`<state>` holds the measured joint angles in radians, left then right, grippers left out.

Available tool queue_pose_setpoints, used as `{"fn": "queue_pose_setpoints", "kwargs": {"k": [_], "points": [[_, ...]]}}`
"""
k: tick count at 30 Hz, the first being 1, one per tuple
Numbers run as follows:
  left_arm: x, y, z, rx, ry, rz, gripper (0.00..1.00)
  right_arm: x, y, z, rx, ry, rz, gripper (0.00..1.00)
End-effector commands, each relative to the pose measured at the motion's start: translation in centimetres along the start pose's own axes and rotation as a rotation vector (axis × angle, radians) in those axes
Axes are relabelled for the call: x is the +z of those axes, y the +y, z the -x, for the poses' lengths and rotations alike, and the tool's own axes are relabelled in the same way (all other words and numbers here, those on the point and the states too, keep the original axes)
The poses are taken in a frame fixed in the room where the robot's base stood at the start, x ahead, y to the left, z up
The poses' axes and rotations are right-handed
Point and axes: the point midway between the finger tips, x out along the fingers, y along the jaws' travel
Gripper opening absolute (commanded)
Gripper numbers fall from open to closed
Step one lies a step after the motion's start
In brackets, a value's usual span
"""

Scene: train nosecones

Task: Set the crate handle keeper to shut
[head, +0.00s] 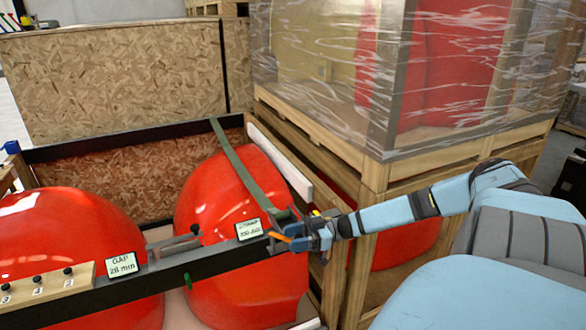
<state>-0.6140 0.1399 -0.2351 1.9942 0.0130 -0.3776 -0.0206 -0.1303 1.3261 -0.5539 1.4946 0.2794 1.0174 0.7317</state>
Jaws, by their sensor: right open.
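The open crate has a dark front rail (205,262) and holds red nosecones (235,190). A grey metal clasp (173,246) sits on the rail between two white labels. A green strap (236,165) runs over the right nosecone down to a dark fitting (284,221) at the rail's right end. I cannot tell which small part is the handle keeper or how it is set. My right gripper (297,238) is open at that fitting, beside an orange piece (279,237), and partly hides it. Whether it touches is unclear. My left gripper is out of view.
A wooden strip with numbered black knobs (40,288) is on the rail at left. A film-wrapped crate (400,70) on a wooden frame stands close behind my right arm. A chipboard panel (115,80) stands at the back left.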

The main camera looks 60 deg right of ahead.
Motion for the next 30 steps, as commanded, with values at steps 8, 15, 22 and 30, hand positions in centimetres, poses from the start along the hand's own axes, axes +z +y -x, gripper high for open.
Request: {"fn": "queue_pose_setpoints", "kwargs": {"k": [8,15,22,30], "points": [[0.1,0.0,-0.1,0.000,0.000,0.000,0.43,0.1,0.0,5.3,0.001,-0.009,-0.001,0.52],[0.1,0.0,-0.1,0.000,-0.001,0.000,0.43,0.0,0.0,10.5,0.002,-0.006,-0.001,0.52],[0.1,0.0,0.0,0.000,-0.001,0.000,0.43,0.0,0.0,13.1,0.001,-0.002,0.001,0.52],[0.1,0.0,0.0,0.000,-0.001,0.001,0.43,0.0,0.0,13.4,0.000,-0.001,0.001,0.52]]}}
